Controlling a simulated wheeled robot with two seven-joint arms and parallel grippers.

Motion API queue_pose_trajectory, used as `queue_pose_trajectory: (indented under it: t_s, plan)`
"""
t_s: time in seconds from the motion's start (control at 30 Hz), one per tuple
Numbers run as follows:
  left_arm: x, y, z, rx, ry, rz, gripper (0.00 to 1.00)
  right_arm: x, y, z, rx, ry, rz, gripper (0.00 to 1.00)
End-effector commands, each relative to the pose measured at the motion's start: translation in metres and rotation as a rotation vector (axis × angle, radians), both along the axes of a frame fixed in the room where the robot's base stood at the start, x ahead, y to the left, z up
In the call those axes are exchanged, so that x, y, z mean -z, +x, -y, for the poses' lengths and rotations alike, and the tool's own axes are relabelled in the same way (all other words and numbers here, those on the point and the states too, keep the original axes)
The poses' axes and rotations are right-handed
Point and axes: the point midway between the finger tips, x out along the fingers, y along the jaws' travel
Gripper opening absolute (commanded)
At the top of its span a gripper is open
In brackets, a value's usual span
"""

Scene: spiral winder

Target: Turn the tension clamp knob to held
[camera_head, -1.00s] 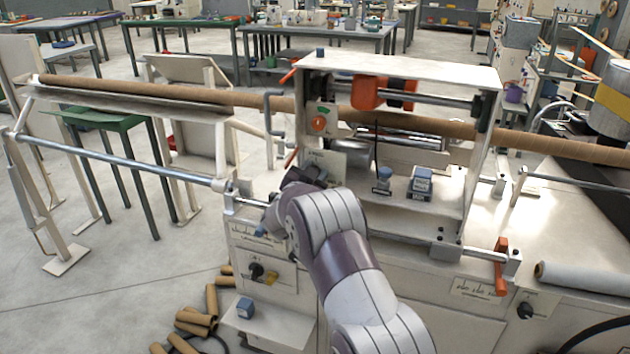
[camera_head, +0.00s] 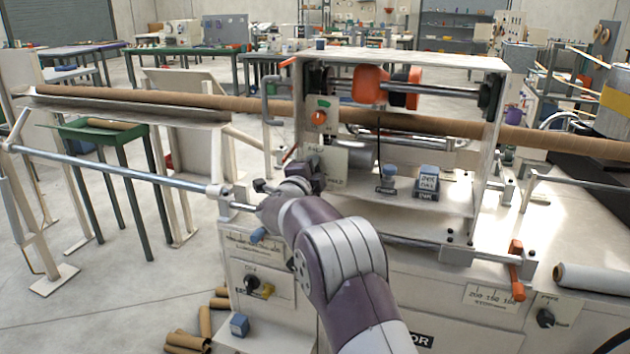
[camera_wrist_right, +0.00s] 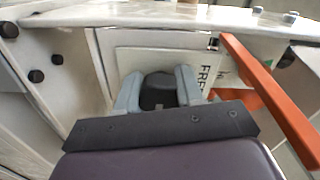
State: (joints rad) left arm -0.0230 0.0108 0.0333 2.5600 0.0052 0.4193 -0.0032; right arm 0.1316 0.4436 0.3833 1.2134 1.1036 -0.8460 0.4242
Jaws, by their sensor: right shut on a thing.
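The tension clamp knob (camera_wrist_right: 158,92) is a dark round knob on a pale label plate in the right wrist view. The plate shows part of the word "FREE" at its right side. My right gripper (camera_wrist_right: 157,90) has one grey finger on each side of the knob and is shut on it. In the head view my right gripper (camera_head: 310,172) is at the label plate (camera_head: 334,166) on the left of the machine frame. There the gripper hides the knob, and I cannot read its setting. My left gripper is not in view.
An orange lever (camera_wrist_right: 268,95) slants close to the right of the gripper in the wrist view. An orange knob (camera_head: 319,117) sits above the plate. A steel rod (camera_head: 120,172) runs out to the left. A long brown tube (camera_head: 200,103) crosses behind.

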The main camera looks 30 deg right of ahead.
Motion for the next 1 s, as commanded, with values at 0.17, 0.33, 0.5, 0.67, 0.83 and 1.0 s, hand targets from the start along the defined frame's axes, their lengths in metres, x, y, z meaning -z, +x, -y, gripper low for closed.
queue_pose_trajectory:
  t_s: [0.17, 0.33, 0.5, 0.67, 0.83, 1.0]
  plan:
    - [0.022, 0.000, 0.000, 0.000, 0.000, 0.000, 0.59, 0.003, -0.001, 0.001, 0.002, 0.097, 0.120, 0.06]
    - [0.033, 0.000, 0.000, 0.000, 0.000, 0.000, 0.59, 0.002, -0.001, 0.001, 0.002, 0.175, 0.211, 0.06]
    - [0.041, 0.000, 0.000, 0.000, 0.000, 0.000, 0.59, 0.002, -0.001, 0.001, 0.001, 0.234, 0.277, 0.06]
    - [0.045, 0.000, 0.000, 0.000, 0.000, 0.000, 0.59, 0.001, -0.001, 0.001, 0.002, 0.270, 0.318, 0.06]
    - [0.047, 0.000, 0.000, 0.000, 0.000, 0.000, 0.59, 0.001, -0.001, 0.001, 0.002, 0.288, 0.339, 0.06]
    - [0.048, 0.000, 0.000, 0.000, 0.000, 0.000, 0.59, 0.001, -0.001, 0.001, 0.003, 0.294, 0.345, 0.06]
